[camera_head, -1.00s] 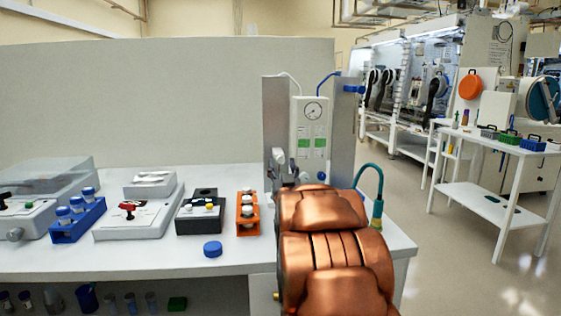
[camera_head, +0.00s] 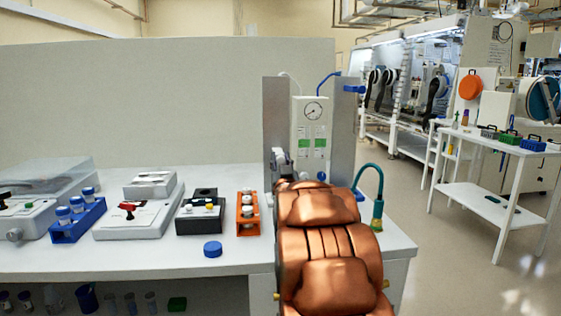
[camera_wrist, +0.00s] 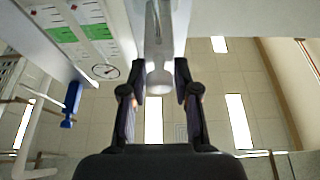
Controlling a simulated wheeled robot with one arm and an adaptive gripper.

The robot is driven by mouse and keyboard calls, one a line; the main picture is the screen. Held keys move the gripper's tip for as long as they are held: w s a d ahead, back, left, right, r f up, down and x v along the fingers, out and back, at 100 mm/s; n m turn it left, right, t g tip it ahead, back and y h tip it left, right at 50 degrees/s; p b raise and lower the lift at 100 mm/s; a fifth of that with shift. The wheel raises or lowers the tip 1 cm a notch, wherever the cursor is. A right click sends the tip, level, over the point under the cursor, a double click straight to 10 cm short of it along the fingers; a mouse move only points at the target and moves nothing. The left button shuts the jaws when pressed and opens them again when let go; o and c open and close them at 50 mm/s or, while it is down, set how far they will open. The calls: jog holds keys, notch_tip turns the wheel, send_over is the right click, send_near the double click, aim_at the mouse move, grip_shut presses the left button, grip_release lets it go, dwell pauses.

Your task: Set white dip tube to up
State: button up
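A white tubular part with a rounded end, which looks like the white dip tube (camera_wrist: 158,82), sits between my two fingers in the wrist view. My gripper (camera_wrist: 160,70) is open around it, one dark finger on each side, with narrow gaps showing. In the head view a pale end (camera_head: 278,158) shows at the grey upright, left of the gauge panel (camera_head: 312,130). My copper arm hides the lower part of the fixture and most of my gripper there.
A blue fitting (camera_wrist: 71,103) and the panel lie left in the wrist view. On the bench (camera_head: 130,260) stand an orange rack (camera_head: 247,226), a black block (camera_head: 187,222), a blue cap (camera_head: 212,249) and a blue tube rack (camera_head: 66,232). A green hose (camera_head: 379,180) curves close right of my arm.

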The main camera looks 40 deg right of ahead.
grip_shut()
notch_tip(320, 180, up, 22)
jog(key=p, duration=0.2)
jog(key=shift+f, duration=0.25)
dwell(0.3)
jog(key=shift+s, duration=0.15)
jog(key=shift+o, duration=0.5)
grip_release()
jog(key=shift+r, duration=0.1)
jog(key=o, duration=0.4)
jog(key=shift+f, duration=0.25)
